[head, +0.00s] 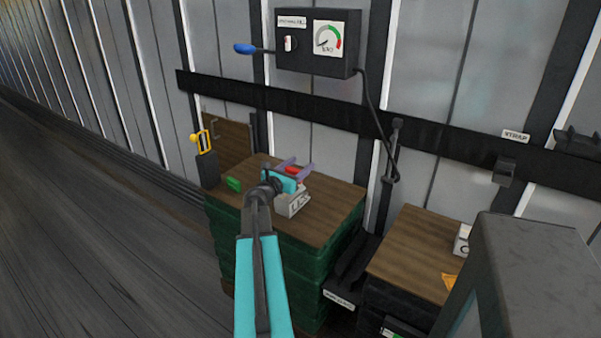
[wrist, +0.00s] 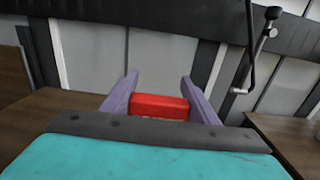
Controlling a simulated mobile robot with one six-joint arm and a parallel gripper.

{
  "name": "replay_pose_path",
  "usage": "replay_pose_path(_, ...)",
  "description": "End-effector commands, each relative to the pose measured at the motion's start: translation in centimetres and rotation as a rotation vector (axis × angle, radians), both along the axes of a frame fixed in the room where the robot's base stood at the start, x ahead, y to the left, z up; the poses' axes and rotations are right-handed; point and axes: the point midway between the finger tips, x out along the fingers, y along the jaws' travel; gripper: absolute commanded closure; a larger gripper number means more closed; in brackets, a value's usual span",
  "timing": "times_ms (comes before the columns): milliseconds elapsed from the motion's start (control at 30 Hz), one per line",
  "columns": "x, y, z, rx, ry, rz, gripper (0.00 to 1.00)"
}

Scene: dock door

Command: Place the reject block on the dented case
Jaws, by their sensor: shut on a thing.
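A red block (head: 292,170), which I take for the reject block, is held between the purple fingers of my gripper (head: 299,164). In the wrist view the red block (wrist: 159,107) spans the space between both fingers (wrist: 158,82). A pale grey case with dark lettering (head: 291,205) stands on the wooden top of the green stack. In the head view my gripper is just above and behind this case and partly covers it. I cannot make out a dent. The case does not show in the wrist view.
A green block (head: 233,184) lies on the wooden top (head: 325,215), left of the case. A dark holder with a yellow handle (head: 201,143) stands at its far left corner. A second wooden top (head: 410,252) on the right carries a white box (head: 462,241). A gauge box (head: 318,43) hangs above.

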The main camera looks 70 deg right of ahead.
Motion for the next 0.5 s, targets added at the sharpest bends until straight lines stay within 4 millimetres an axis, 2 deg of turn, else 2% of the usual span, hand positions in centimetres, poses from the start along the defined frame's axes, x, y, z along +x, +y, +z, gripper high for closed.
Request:
replay_pose_path(267,0.2,-1.0,-0.1,0.000,0.000,-0.001,0.67)
replay_pose_path(500,0.2,-0.9,-2.8,0.002,0.003,0.000,0.67)
